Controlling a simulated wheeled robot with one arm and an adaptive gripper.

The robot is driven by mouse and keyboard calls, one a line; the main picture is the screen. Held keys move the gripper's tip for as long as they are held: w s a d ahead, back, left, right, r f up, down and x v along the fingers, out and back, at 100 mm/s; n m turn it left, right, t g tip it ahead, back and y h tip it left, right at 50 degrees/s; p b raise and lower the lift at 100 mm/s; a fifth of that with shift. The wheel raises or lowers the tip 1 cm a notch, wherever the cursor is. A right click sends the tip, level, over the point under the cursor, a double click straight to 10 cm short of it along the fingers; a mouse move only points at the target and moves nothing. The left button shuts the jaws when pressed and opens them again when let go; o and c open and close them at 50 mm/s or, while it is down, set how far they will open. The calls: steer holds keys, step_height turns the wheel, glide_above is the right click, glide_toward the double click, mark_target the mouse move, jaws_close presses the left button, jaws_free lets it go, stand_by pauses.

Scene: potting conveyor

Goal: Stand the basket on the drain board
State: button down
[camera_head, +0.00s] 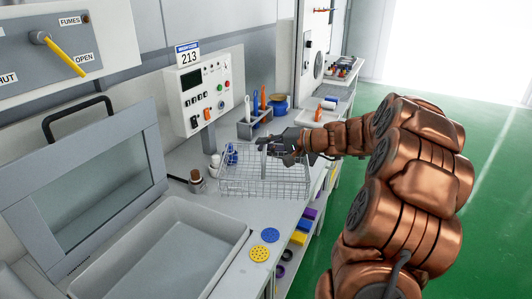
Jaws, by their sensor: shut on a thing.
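The wire basket (262,189) is over the right part of the light worktop, beyond the grey basin (225,252). Its handle rises at its middle. My gripper (268,144) comes in from the right and is shut on the handle, above the basket. The fingers partly hide the handle and the basket's far side. The basket looks about level. I cannot tell whether its underside touches the worktop. I cannot make out which surface is the drain board.
Blue (270,235) and yellow (260,254) discs lie near the worktop's front edge. A raised framed lid (95,185) stands at left. Green floor is open at right.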

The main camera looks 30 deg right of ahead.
steer(key=shift+f, duration=1.6)
steer(key=c, duration=1.2)
jaws_free()
steer(key=shift+c, duration=0.2)
steer(key=b+v, duration=0.1)
steer(key=v, duration=1.1)
